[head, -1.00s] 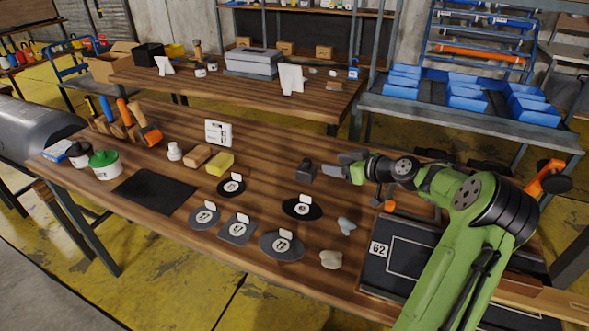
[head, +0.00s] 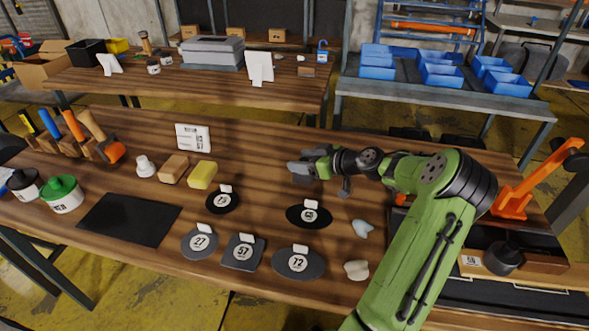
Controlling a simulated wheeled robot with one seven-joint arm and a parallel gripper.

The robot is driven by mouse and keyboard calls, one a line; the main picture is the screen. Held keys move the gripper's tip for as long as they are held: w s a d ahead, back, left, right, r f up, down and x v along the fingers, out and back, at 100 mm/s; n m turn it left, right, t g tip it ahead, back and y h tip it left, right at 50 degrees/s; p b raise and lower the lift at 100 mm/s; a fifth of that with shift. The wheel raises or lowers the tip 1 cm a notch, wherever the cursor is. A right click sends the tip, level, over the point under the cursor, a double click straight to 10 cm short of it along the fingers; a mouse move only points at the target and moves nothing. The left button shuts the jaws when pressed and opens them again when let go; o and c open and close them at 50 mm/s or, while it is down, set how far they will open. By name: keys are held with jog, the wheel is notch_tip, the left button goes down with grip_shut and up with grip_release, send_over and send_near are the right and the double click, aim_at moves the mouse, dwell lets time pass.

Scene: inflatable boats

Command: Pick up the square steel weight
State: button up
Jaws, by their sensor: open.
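A small dark block (head: 303,181), which looks like the square steel weight, stands on the wooden workbench (head: 262,190) near its middle. My gripper (head: 301,167) is open and sits over the block, partly hiding it. Whether the fingers lie around the block or only above it, I cannot tell. My green arm reaches in from the lower right.
Flat dark patches with number tags, such as the square one marked 57 (head: 241,254) and a round one marked 72 (head: 298,264), lie in front. A yellow block (head: 202,175) and a white card (head: 193,138) stand to the left. Pale stones (head: 356,270) lie to the right.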

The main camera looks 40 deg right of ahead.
jog(key=shift+s, duration=0.1)
grip_shut()
dwell(1.2)
jog(key=shift+r, duration=0.2)
